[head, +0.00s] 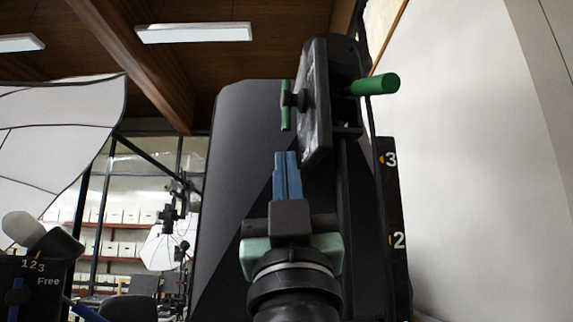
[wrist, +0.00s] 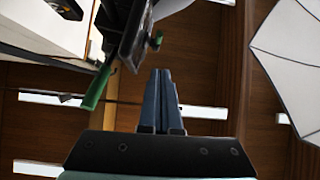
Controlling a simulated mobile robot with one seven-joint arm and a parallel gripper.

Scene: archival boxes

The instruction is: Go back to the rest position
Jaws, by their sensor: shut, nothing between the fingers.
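My gripper (head: 287,160) points upward in the middle of the head view, its two blue fingers together and nothing between them. It also shows in the wrist view (wrist: 162,75), fingers closed side by side. Just above and to the right of the fingertips in the head view is a dark upright plate (head: 315,100) with a green handle (head: 376,84) on its right and a green bar (head: 286,105) on its left. The fingertips look apart from the plate, but the depth gap is hard to tell. The green handle also shows in the wrist view (wrist: 96,90), left of the fingers.
A large dark panel (head: 235,150) stands behind my gripper. A dark numbered post (head: 392,200) is to its right, beside a pale curved surface (head: 480,180). White umbrellas and shelves of boxes (head: 120,217) are at the left. A black device (head: 30,285) is at the lower left.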

